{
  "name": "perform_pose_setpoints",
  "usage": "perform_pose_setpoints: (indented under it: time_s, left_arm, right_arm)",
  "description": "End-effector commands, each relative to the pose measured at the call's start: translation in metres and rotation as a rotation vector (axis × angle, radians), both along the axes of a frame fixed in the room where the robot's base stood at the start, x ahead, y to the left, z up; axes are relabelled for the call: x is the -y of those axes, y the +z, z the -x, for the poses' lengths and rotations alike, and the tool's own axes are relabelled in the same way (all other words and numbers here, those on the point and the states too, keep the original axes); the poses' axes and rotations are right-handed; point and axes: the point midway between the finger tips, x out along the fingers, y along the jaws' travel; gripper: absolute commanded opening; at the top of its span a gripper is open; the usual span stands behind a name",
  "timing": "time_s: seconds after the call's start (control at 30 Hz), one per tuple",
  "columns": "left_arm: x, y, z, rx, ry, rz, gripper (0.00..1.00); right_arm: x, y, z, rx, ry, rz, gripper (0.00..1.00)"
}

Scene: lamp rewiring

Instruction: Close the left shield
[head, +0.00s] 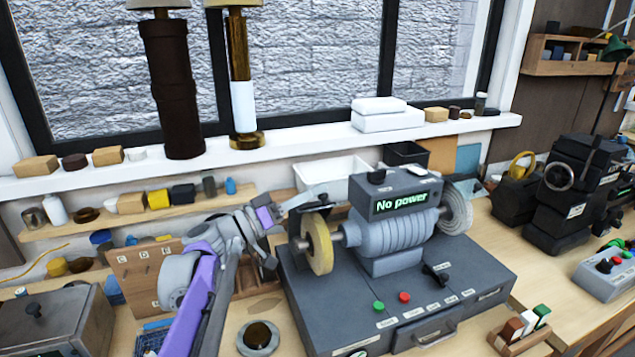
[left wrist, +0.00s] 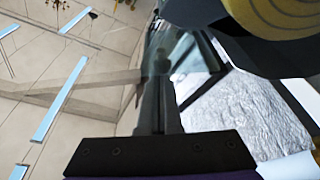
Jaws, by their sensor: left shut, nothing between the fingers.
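The grinding machine (head: 392,240) stands on the bench with a "No power" display on top. Its left wheel (head: 317,246) is yellowish and shows in the left wrist view (left wrist: 285,14) at the upper right, by a dark guard. The left shield (head: 322,190) looks like a pale, see-through pane above the left wheel; its exact tilt is hard to tell. A glassy pane, likely this shield, shows near the fingers in the left wrist view (left wrist: 193,55). My left gripper (head: 283,209) is shut and empty, just left of the shield; contact cannot be told. My right gripper is out of view.
A right wheel (head: 456,212) is at the machine's far side. A round dark cup (head: 258,338) sits in front, left of the machine. Lamp columns (head: 176,90) stand on the sill.

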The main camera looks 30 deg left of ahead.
Motion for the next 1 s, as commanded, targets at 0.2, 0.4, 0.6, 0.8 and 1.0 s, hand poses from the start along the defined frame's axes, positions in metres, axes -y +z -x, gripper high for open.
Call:
perform_pose_setpoints:
  time_s: [0.2, 0.4, 0.6, 0.8, 1.0]
  left_arm:
    - [0.007, -0.003, 0.007, 0.14, -0.001, -0.153, 0.0]
    - [0.013, -0.011, 0.013, 0.268, -0.001, -0.296, 0.0]
    - [0.019, -0.021, 0.017, 0.386, -0.001, -0.431, 0.0]
    - [0.022, -0.03, 0.021, 0.439, 0.0, -0.491, 0.0]
    - [0.024, -0.037, 0.022, 0.436, -0.001, -0.488, 0.0]
  right_arm:
    - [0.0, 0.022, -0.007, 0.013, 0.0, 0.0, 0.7]
    - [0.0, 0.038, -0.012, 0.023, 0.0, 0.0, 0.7]
    - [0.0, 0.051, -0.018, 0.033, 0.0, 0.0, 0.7]
    - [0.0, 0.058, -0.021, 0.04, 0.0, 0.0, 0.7]
    - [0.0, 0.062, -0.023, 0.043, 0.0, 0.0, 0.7]
